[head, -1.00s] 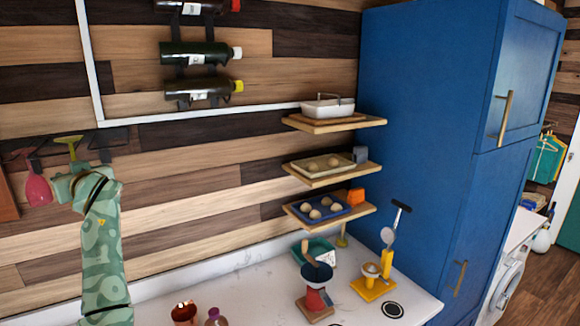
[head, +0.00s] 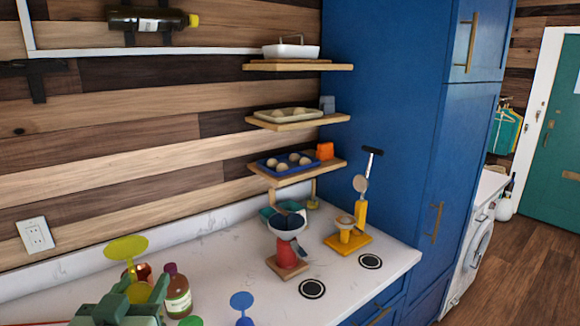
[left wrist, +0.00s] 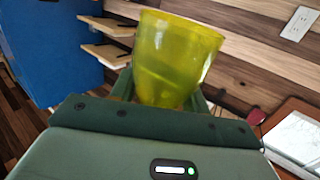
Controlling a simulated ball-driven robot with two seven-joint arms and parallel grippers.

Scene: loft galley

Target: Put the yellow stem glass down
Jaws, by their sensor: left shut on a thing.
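The yellow stem glass (head: 125,247) is upside down in the head view, its round foot on top and its bowl below. My left gripper (head: 138,298) is shut on its bowl at the lower left, over the counter. In the left wrist view, the translucent yellow bowl (left wrist: 178,55) rises from between the green fingers (left wrist: 160,97). The bowl's lower part is hidden in the head view, so I cannot tell its height above the counter. My right gripper is not in view.
A bottle (head: 177,291) and a copper cup (head: 145,272) stand close by the glass. A blue stem glass (head: 241,301) is foot-up to the right. Two black rings (head: 312,289) mark the counter.

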